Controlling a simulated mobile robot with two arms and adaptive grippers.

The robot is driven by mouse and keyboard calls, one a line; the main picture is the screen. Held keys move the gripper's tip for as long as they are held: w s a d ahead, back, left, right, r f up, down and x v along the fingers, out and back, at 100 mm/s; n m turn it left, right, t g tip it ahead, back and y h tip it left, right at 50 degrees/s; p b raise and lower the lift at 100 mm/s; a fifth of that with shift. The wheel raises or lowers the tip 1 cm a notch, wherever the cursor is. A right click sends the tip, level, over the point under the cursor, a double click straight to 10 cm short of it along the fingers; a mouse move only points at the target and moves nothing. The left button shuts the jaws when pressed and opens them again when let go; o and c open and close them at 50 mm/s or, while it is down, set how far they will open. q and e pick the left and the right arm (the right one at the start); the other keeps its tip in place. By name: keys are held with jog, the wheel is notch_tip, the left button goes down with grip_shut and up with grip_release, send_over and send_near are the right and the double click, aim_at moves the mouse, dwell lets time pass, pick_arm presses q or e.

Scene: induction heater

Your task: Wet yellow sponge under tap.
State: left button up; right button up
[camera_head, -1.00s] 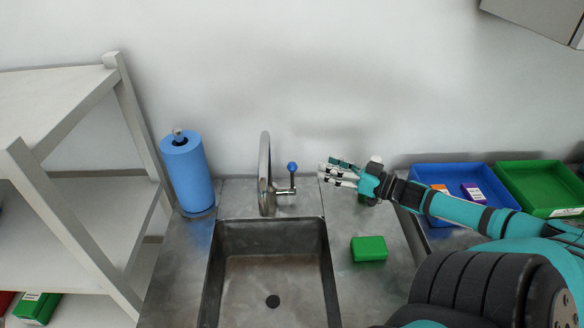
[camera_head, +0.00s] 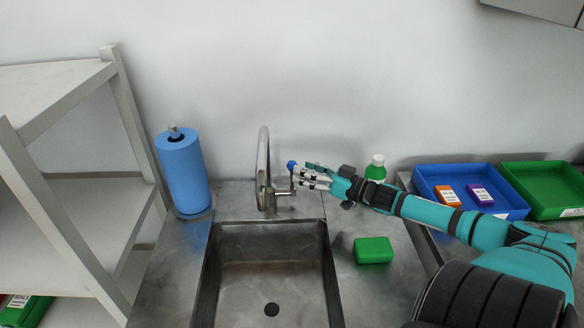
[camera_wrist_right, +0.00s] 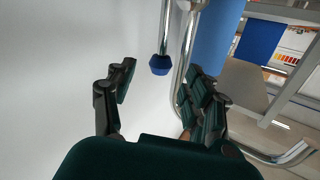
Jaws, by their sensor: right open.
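The metal tap (camera_head: 263,165) stands at the back edge of the sink (camera_head: 212,290), with a lever topped by a blue knob (camera_head: 291,164) on its right. No water shows. My right gripper (camera_head: 300,174) is open and empty, its fingertips close beside the knob. In the right wrist view the knob (camera_wrist_right: 160,65) lies ahead, between the open fingers and apart from them. No yellow sponge shows; a green block (camera_head: 373,250), perhaps a sponge, lies on the counter right of the sink. My left gripper is out of view.
A blue paper roll (camera_head: 184,172) stands left of the tap. A green bottle with a white cap (camera_head: 376,162) is behind my right wrist. Blue (camera_head: 432,175) and green (camera_head: 530,183) trays are at the right. A white shelf (camera_head: 70,148) bounds the left.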

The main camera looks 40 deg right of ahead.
aim_at(292, 164)
jog(key=shift+x, duration=2.45)
jog(key=shift+c, duration=0.4)
grip_shut()
